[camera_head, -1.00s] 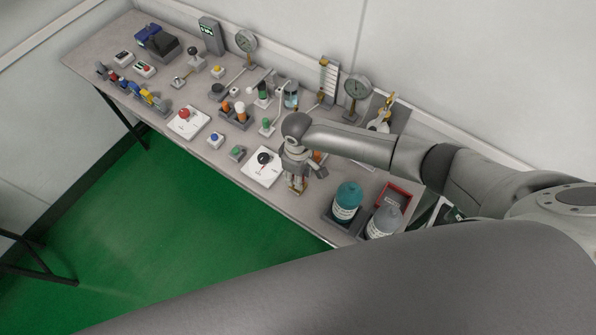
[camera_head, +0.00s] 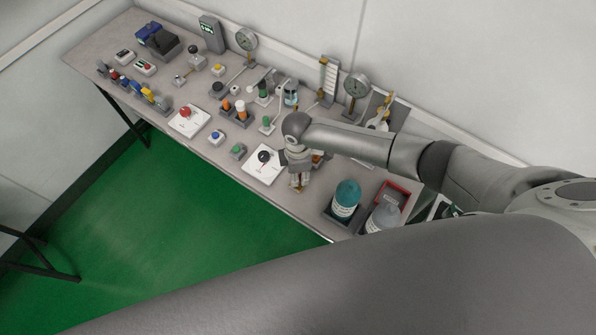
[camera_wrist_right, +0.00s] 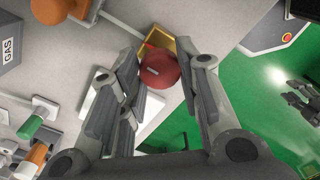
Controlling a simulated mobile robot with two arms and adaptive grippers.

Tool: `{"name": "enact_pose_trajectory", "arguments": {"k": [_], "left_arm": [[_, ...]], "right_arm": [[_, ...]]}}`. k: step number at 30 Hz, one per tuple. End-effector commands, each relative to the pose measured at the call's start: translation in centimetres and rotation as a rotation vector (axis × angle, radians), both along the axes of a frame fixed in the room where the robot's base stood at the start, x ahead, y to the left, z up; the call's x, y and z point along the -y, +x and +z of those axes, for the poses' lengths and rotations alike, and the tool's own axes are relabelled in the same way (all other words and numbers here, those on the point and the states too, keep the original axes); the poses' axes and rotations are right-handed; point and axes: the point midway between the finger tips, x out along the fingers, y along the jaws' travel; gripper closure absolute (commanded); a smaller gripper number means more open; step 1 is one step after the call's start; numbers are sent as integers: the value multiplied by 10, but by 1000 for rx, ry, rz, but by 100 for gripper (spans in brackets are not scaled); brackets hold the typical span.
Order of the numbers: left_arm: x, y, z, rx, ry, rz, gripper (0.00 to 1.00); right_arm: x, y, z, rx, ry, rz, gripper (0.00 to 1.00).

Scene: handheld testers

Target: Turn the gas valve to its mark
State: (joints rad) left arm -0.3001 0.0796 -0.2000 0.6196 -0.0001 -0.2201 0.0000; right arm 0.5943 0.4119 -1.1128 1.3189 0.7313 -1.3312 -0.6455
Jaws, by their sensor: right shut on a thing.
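The gas valve's dark red round knob (camera_wrist_right: 160,70) sits between the two fingers of my right gripper (camera_wrist_right: 160,85) in the right wrist view. A pale slot-like line shows on its face. A yellow-brown body (camera_wrist_right: 184,44) with a thin red stripe is beside the knob. A grey block lettered GAS (camera_wrist_right: 8,50) is at the left edge. In the head view my right gripper (camera_head: 298,182) points down at the bench's front edge and hides most of the valve. A dark gripper-like shape (camera_wrist_right: 300,100), possibly my left gripper, is over the green floor; its jaws are unclear.
A white plate with a black knob (camera_head: 264,157) is just left of my right gripper. Several testers and gauges crowd the bench (camera_head: 225,158) farther left.

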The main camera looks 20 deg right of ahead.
Motion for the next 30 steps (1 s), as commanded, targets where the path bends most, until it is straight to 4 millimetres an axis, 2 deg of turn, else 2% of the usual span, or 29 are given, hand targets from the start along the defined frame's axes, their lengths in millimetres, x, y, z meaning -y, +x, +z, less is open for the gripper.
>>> {"name": "enact_pose_trajectory", "arguments": {"k": [15, 16, 21, 30], "left_arm": [[0, 0, 0, 0, 0, 0, 60], [0, 0, 0, 0, 0, 0, 60], [0, 0, 0, 1, 0, 0, 60], [-4, -1, 0, 0, 4, -1, 60]], "right_arm": [[0, 0, 0, -1, 0, 21, 92], [0, 0, 0, 0, 0, 21, 66], [0, 0, 0, 0, 0, 20, 45], [0, 0, 1, 0, 0, 19, 45]]}}
